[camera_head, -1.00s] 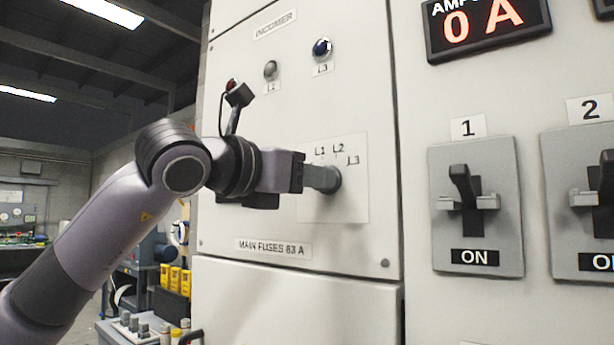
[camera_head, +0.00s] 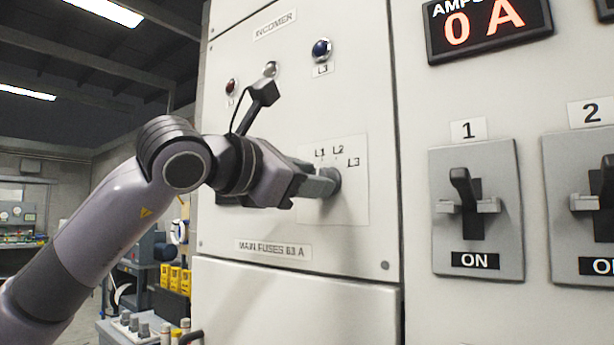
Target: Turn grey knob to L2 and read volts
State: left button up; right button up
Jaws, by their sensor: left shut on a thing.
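My left gripper (camera_head: 312,184) is at the incomer panel, shut on the grey knob (camera_head: 331,181). The gripper hides much of the knob, and I cannot tell which mark its pointer faces. The labels L1 (camera_head: 320,153), L2 (camera_head: 338,149) and L3 (camera_head: 353,162) show on the white plate (camera_head: 352,205) around the knob. No volt reading is in view; the lit display (camera_head: 487,24) at the top right reads 0 A. My right gripper is not in view.
Red (camera_head: 231,87), pale (camera_head: 270,69) and blue (camera_head: 321,49) lamps sit above the knob. Switch 1 (camera_head: 477,206), marked ON, and switch 2 (camera_head: 590,203) stand to the right. A cart (camera_head: 135,322) with several grey parts is at the lower left.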

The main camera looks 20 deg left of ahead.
pick_arm(q)
jog(key=shift+m, duration=1)
jog(key=o, duration=1)
